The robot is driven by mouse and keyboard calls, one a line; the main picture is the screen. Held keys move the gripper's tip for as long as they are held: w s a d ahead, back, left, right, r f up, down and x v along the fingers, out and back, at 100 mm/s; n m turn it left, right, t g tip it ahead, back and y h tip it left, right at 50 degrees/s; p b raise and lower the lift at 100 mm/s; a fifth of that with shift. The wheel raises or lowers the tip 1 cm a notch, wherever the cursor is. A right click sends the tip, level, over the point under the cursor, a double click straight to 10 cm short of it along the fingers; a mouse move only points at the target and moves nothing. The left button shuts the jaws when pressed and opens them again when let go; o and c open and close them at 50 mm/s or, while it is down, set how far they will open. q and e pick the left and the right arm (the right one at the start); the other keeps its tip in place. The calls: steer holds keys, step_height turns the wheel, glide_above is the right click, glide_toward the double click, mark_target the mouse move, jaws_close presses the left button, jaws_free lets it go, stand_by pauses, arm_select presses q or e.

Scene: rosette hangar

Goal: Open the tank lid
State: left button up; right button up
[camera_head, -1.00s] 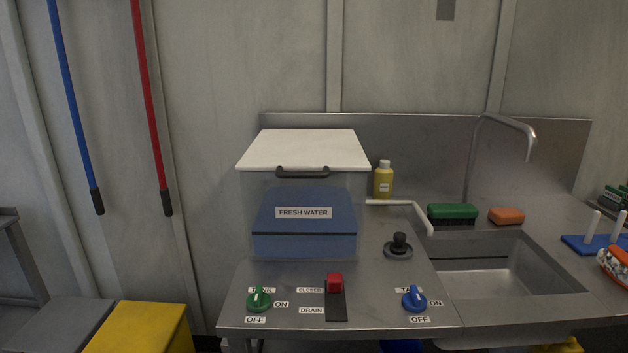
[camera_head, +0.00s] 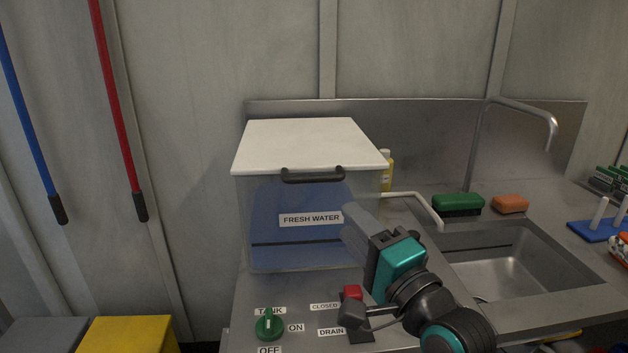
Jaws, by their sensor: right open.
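The clear tank (camera_head: 312,254) stands on the steel counter and bears a "FRESH WATER" label, with blue showing inside. Its white lid (camera_head: 305,143) lies flat and shut on top. A dark handle (camera_head: 313,177) sits at the lid's front edge. My right gripper (camera_head: 358,228) is in front of the tank's right part, below and to the right of the handle, apart from it. It is open, and nothing shows between its fingers. My right arm hides the black knob and the blue switch on the counter. My left gripper is not in view.
A green tank switch (camera_head: 270,325) and a red drain lever (camera_head: 352,292) are in front of the tank. A yellow bottle (camera_head: 387,172) and a bent white spout (camera_head: 425,208) are at its right. The sink (camera_head: 505,268) with faucet (camera_head: 478,140) lies farther right.

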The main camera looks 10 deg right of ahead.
mark_target(316, 182)
steer(key=x, duration=1.3)
steer(key=shift+r+p, duration=0.25)
steer(key=shift+p, duration=0.1)
jaws_close()
